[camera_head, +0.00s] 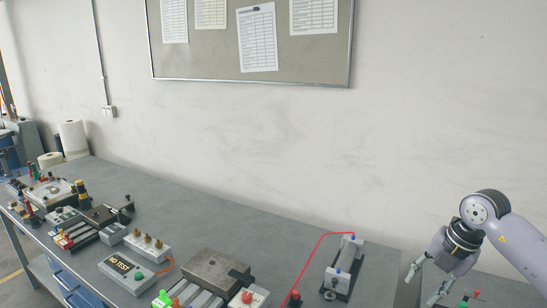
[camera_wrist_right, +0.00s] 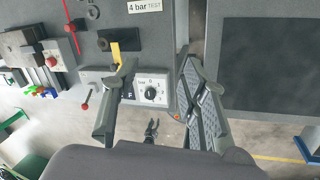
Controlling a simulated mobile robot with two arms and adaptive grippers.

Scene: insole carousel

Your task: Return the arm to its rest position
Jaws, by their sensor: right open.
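My right arm comes in from the right edge of the head view, with its gripper (camera_head: 420,291) at the lower right, over the right end of the bench. The gripper points down and its fingers are apart. In the wrist view the two fingers (camera_wrist_right: 156,62) stand wide apart with nothing held between them. Behind them is a grey box with a round dial (camera_wrist_right: 151,92); I see no contact with it. My left gripper does not show.
The long grey bench (camera_head: 200,205) runs along the wall. A fixture with a red tube (camera_head: 345,268) stands left of my gripper. A metal block (camera_head: 213,271), a "NO TEST" box (camera_head: 124,268) and several devices stand farther left.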

